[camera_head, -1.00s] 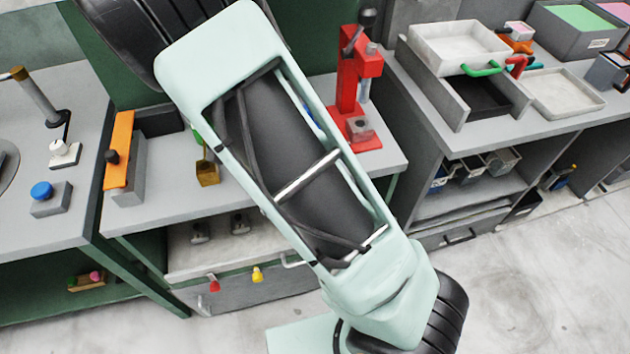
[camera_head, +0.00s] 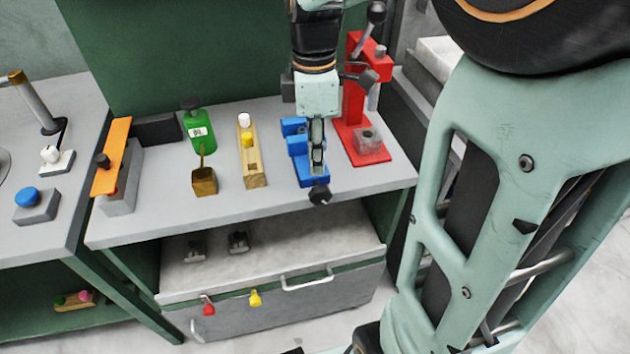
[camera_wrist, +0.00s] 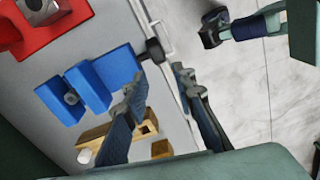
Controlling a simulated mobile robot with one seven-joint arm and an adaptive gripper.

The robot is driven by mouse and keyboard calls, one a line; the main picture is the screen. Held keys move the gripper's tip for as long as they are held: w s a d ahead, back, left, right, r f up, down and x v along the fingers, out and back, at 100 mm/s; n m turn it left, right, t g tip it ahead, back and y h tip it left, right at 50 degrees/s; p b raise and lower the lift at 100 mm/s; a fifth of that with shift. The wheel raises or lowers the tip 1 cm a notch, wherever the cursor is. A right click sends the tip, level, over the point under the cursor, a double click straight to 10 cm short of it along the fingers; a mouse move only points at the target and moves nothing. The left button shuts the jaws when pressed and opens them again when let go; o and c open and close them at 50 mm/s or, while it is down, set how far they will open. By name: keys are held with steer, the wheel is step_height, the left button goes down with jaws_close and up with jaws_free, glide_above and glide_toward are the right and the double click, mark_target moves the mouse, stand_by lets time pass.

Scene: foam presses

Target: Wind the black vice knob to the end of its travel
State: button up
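The blue vice (camera_head: 300,150) stands near the front right of the grey bench, left of the red press. Its black knob (camera_head: 319,194) sticks out at the bench's front edge. In the wrist view the blue vice (camera_wrist: 90,85) is at the left, and its black knob (camera_wrist: 154,50) shows just beyond my fingertips. My gripper (camera_head: 317,168) points down over the vice and hides part of it. In the wrist view my gripper (camera_wrist: 160,78) has its two fingers apart with nothing between them. It looks apart from the knob; the exact height gap is unclear.
The red press (camera_head: 353,100) stands close on the right. Below the bench, a drawer (camera_head: 290,300) with a pale handle is pulled out.

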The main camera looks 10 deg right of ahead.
mark_target(319, 188)
steer(key=shift+n, duration=0.9)
steer(key=f, duration=0.3)
steer(key=f+b, duration=0.1)
steer(key=f, duration=0.2)
steer(key=f+b, duration=0.1)
steer(key=f, duration=0.3)
steer(key=shift+d, duration=0.35)
steer(key=shift+c, duration=0.5)
jaws_close()
